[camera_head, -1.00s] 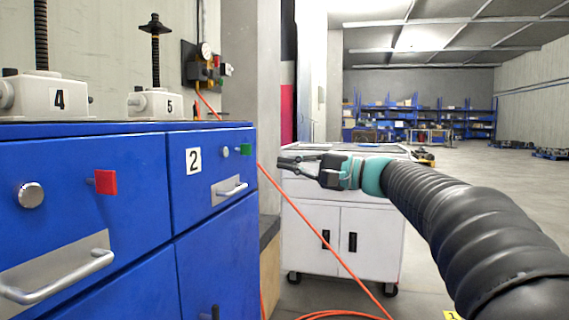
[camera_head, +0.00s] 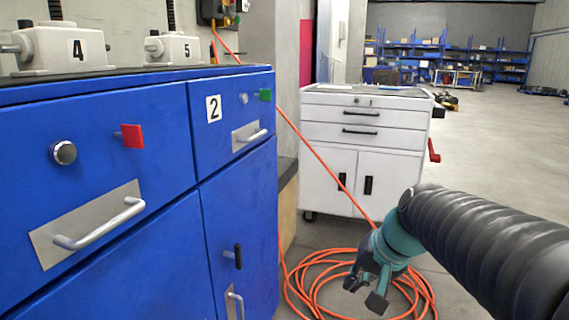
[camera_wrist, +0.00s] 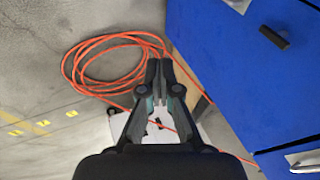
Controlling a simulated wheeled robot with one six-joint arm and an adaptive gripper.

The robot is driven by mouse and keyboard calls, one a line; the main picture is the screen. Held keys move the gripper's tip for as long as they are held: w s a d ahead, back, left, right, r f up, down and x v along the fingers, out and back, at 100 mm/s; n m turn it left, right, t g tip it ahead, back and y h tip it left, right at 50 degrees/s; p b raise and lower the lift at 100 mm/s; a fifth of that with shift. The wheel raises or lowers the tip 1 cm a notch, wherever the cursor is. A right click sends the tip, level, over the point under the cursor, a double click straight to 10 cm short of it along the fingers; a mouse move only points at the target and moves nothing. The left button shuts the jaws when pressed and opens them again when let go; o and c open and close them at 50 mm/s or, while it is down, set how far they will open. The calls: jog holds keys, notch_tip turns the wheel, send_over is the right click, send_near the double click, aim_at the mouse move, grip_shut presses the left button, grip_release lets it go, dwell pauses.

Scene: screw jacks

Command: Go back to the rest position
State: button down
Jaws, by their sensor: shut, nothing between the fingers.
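My gripper (camera_head: 366,292) hangs low at the lower right of the head view, pointing down, in front of the coiled orange hose on the floor. In the wrist view my gripper (camera_wrist: 159,66) shows its fingers together, with nothing between them. My black ribbed arm comes in from the right edge. The gripper is to the right of the blue cabinet (camera_head: 110,215) and touches nothing that I can see.
The screw jack marked 4 (camera_head: 76,47) and the one marked 5 (camera_head: 178,48) stand on the cabinet. The orange hose (camera_head: 318,268) lies coiled on the floor. A white tool cart (camera_head: 330,150) stands behind. Open floor (camera_head: 490,150) lies at the right.

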jog(key=s+d+r+n+h+p, duration=0.1)
jog(key=s+p, duration=0.2)
jog(key=s, duration=0.4)
jog(key=s+d+r+n+t+h+p, duration=0.1)
jog(key=s+r+n+h+p, duration=0.1)
jog(key=s, duration=0.5)
jog(key=shift+d+r+n+p, duration=0.2)
jog(key=shift+d+n+p, duration=0.15)
jog(key=shift+p, duration=0.15)
